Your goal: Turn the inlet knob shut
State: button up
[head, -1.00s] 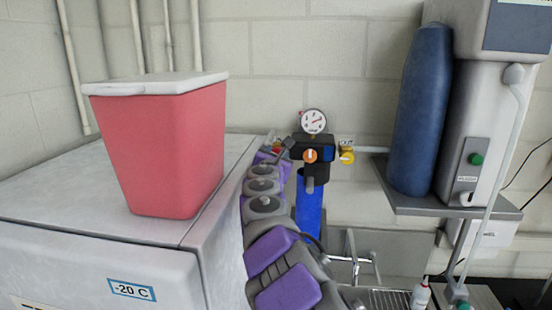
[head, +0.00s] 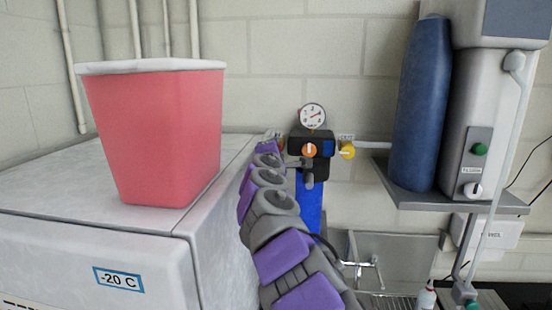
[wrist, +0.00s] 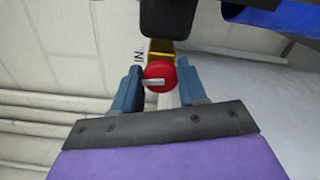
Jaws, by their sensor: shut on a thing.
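The inlet knob (wrist: 160,74) is a round red knob with a pale bar across its face, in the middle of the wrist view. It sits on a yellow fitting, with an "IN" label (wrist: 139,54) beside it. My gripper (wrist: 158,78) has its blue fingers on either side of the knob and is shut on it. The pale bar lies nearly crosswise in the wrist view. In the head view my purple and grey arm reaches up to the left side of the filter unit (head: 311,143) and mostly hides the knob.
A gauge (head: 312,116) tops the filter unit, above an orange knob (head: 309,150). A yellow knob (head: 347,150) is on its right. A white freezer (head: 110,262) carrying a red bin (head: 155,135) stands close left of my arm. A sink (head: 395,255) is at lower right.

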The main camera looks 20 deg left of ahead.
jog(key=shift+a+f+m+b, duration=0.1)
jog(key=shift+f+m+b, duration=0.1)
jog(key=shift+m+b, duration=0.45)
jog(key=shift+f+m+b, duration=0.15)
jog(key=shift+m+b, duration=0.2)
jog(key=shift+m, duration=0.6)
jog(key=shift+w, duration=0.1)
